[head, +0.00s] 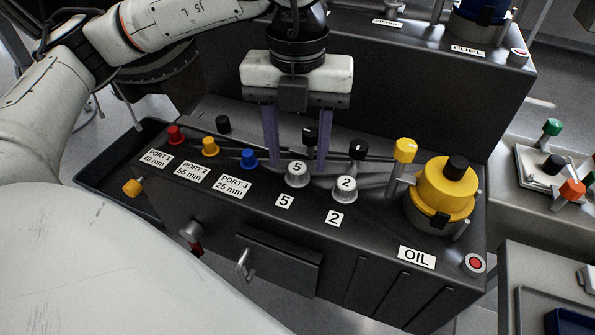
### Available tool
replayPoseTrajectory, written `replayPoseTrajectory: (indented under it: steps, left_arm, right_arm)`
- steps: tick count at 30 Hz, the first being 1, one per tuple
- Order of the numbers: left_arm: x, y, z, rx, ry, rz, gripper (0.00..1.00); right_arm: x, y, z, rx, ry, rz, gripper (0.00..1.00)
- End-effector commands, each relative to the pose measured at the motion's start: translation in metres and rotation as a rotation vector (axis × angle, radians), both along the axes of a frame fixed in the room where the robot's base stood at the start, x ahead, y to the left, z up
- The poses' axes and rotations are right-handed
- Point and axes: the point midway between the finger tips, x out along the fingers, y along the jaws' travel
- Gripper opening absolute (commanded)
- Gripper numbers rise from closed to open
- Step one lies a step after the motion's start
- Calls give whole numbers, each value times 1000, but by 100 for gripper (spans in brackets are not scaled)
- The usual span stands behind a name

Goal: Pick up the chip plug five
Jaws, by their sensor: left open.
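The chip plug five (297,175) is a grey, round-topped plug with a white cap marked 5. It stands upright on the dark bench top, behind the label 5 (284,202). My left gripper (296,168) points down above the bench with its two purple fingers apart. In the picture the plug's cap shows between the lower ends of the fingers. I cannot tell whether the fingers are level with the plug or slightly behind it. Nothing is held. A similar plug marked 2 (345,188) stands just to the right. My right gripper is out of view.
Red (175,135), orange (210,147) and blue (249,158) knobs stand to the left by port labels. Black knobs (357,149) stand close behind. A yellow knob (405,150) and yellow canister (443,190) stand right. A drawer handle (245,264) sticks out at the front.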

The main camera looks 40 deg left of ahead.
Motion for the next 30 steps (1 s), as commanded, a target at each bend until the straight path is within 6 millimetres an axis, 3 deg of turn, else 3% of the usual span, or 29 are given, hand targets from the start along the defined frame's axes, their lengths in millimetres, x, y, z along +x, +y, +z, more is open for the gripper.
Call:
replayPoseTrajectory:
  steps: [6,13,21,30]
  left_arm:
    - [0,0,-22,0,0,1,46]
    - [0,0,-23,0,-1,0,46]
    - [0,0,-23,0,-1,0,1]
    - [1,0,-17,-1,-4,0,1]
  right_arm:
    - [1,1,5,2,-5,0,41]
    - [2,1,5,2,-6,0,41]
    - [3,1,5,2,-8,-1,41]
    - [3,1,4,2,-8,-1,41]
